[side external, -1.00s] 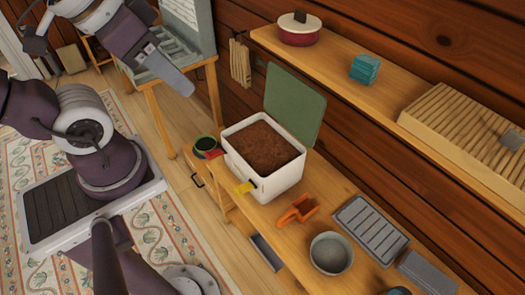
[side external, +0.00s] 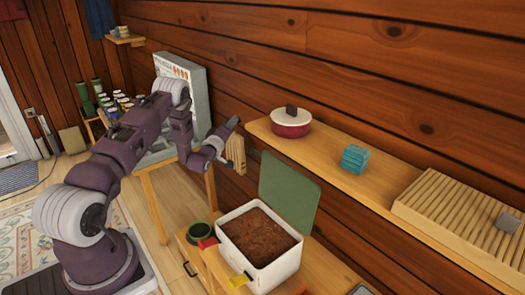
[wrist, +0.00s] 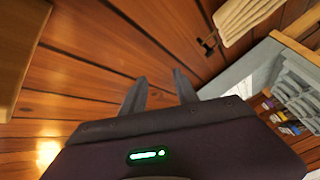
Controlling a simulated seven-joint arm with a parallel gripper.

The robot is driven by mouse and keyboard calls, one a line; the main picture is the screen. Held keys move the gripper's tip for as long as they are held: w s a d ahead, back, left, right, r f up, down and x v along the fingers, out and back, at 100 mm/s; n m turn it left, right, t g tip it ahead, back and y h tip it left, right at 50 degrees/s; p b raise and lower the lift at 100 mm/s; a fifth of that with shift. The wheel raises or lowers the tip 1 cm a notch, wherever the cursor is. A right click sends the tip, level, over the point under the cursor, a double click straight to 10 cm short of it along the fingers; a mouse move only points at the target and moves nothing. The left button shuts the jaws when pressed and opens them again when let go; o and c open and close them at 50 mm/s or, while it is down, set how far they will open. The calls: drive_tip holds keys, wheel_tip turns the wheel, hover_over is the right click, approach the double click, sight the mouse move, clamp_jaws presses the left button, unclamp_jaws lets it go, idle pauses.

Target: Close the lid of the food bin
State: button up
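The food bin (side external: 282,272) is a white box full of brown contents, on the wooden bench in the side external view. Its green lid (side external: 290,194) stands open, upright along the back edge near the plank wall. My gripper (side external: 229,128) is up and to the left of the lid, close to the wall and apart from the bin. In the wrist view my gripper (wrist: 159,76) shows two dark fingers apart with nothing between them. The bin and lid are not clear in the wrist view.
A shelf (side external: 380,185) on the wall holds a red pot (side external: 291,125), teal blocks (side external: 354,158) and a slatted wooden board (side external: 460,222). A dark green bowl (side external: 200,233) sits left of the bin. A wooden item (side external: 236,155) hangs by my gripper.

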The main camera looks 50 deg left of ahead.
drive_tip(key=w+d+f+n+t+h, duration=0.1)
drive_tip(key=d+f+n+t+h, duration=0.3)
drive_tip(key=d+f, duration=0.65)
drive_tip(key=w+a+r+g+y, duration=0.1)
drive_tip(key=w, duration=0.5)
drive_tip(key=shift+w+a+r+n+g, duration=0.25)
drive_tip(key=shift+w+n+g, duration=0.05)
drive_tip(key=shift+g, duration=0.1)
clamp_jaws()
